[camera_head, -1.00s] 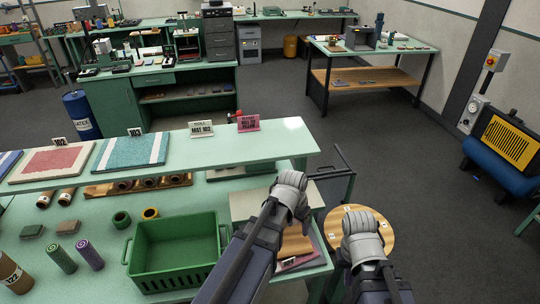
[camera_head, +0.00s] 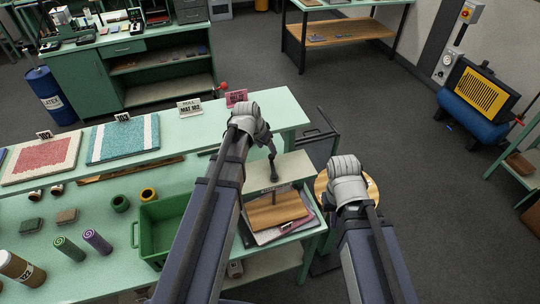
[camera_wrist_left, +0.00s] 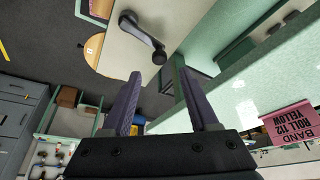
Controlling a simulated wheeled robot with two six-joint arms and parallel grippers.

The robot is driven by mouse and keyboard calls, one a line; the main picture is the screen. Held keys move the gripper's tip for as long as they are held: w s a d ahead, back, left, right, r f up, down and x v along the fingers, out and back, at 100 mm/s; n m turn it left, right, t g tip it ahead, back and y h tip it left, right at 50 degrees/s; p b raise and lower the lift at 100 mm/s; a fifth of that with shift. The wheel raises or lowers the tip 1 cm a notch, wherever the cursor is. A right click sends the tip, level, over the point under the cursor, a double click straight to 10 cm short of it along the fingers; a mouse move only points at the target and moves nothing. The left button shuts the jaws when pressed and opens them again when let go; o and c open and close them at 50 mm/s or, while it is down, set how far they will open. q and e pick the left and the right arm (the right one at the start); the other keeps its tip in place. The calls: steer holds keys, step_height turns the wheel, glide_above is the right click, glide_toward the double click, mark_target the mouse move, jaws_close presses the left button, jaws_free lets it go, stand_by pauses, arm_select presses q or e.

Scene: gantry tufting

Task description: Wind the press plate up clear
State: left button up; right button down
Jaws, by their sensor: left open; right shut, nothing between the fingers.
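The press has a cream top (camera_head: 295,166) at the right end of the green bench. A dark crank (camera_head: 272,165) stands on it, and its arm and black knob (camera_wrist_left: 159,57) are clear in the left wrist view. Below the top, a brown wooden board (camera_head: 278,212) lies over flat sheets; I cannot tell if it is the press plate or whether it touches them. My left gripper (camera_head: 252,125) is beside the crank, its open, empty fingers (camera_wrist_left: 160,85) pointing toward the knob without touching it. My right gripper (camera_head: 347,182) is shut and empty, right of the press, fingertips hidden.
A round wooden stool (camera_head: 321,186) is partly behind my right gripper. A raised green shelf (camera_head: 210,130) carries mats and cards, including a pink card (camera_wrist_left: 290,122).

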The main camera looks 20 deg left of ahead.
mark_target(271, 156)
arm_select(q)
steer(key=b+x, duration=0.5)
steer(key=x, duration=0.1)
steer(key=shift+w+f, duration=0.15)
steer(key=shift+f, duration=0.15)
steer(key=shift+r, duration=0.1)
jaws_close()
stand_by(1.1)
